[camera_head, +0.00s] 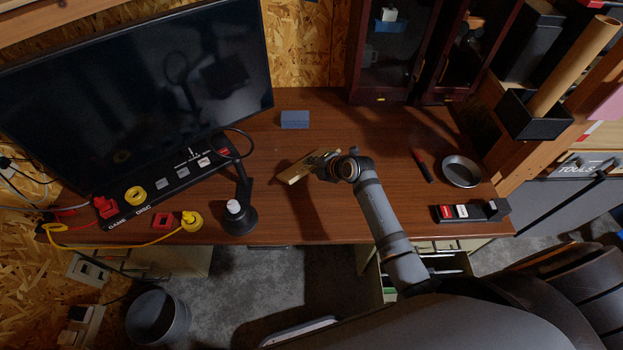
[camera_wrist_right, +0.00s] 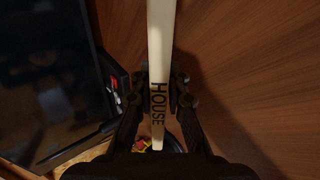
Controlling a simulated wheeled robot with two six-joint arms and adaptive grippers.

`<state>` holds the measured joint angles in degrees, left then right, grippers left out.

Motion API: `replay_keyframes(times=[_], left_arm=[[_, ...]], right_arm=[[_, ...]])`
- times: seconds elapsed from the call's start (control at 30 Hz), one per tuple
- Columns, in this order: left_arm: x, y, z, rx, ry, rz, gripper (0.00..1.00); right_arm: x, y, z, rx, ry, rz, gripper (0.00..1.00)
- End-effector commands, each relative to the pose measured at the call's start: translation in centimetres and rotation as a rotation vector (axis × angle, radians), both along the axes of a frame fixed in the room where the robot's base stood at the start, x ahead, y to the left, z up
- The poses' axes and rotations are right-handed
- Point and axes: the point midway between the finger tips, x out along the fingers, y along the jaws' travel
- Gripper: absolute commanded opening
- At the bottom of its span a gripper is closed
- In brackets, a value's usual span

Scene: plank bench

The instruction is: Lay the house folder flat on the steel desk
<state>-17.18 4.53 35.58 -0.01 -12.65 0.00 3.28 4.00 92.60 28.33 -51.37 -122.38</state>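The house folder (camera_head: 305,166) is a pale cream slab, seen over the middle of the desk. In the right wrist view its narrow spine (camera_wrist_right: 159,40) faces the camera and carries the word HOUSE, so it is on edge in the grip. My right gripper (camera_head: 328,167) is at the folder's right end, its fingers (camera_wrist_right: 160,88) against both sides of the spine. A shadow falls on the desk near it; I cannot tell whether its lower edge touches. The desk (camera_head: 290,222) has a brown wood-look top and pale drawer units below. My left gripper is not in view.
A large monitor (camera_head: 140,85) fills the left. A dark lamp-like stand (camera_head: 238,218) is left of the folder, a blue card (camera_head: 295,119) behind. The desk's front middle is clear.

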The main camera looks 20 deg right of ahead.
Motion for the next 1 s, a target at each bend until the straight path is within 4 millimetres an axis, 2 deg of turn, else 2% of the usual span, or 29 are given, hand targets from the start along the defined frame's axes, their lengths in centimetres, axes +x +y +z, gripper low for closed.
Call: replay_keyframes(times=[0.03,0.07,0.37,0.8,1.0], left_arm=[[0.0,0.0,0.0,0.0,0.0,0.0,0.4],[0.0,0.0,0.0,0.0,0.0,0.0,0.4],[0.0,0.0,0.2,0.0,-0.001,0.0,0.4],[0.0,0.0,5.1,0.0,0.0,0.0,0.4],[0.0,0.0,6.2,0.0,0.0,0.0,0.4]], right_arm=[[0.0,0.0,0.0,0.0,0.0,0.0,0.23],[0.0,0.0,0.0,0.0,0.0,0.0,0.27],[-0.1,0.0,0.2,0.0,0.0,0.0,0.28],[-4.1,-2.0,4.3,-0.002,0.001,0.0,0.28],[-5.5,-2.6,5.3,-0.001,0.0,0.001,0.28]])
